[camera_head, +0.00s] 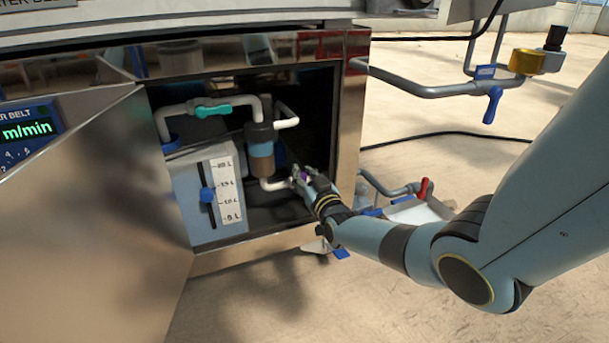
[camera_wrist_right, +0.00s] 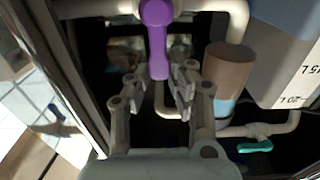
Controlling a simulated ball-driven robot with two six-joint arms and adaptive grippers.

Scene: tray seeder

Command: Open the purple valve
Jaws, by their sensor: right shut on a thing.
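The purple valve (camera_wrist_right: 157,38) sits on a white pipe inside the open cabinet. In the right wrist view its handle reaches down between my right fingertips. In the head view only a small bit of purple (camera_head: 304,173) shows, mostly hidden by my gripper. My right gripper (camera_wrist_right: 160,80) is shut on the lower end of the purple handle; in the head view it is at the cabinet opening (camera_head: 302,178). My left gripper is not in view.
The cabinet's frame (camera_head: 350,120) stands close to my right arm, and its door (camera_head: 90,220) hangs open at left. Inside are a grey tank (camera_head: 200,180), a brown-banded filter (camera_head: 261,150) and a teal valve (camera_head: 213,110). A red-handled valve (camera_head: 424,189) is outside at right.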

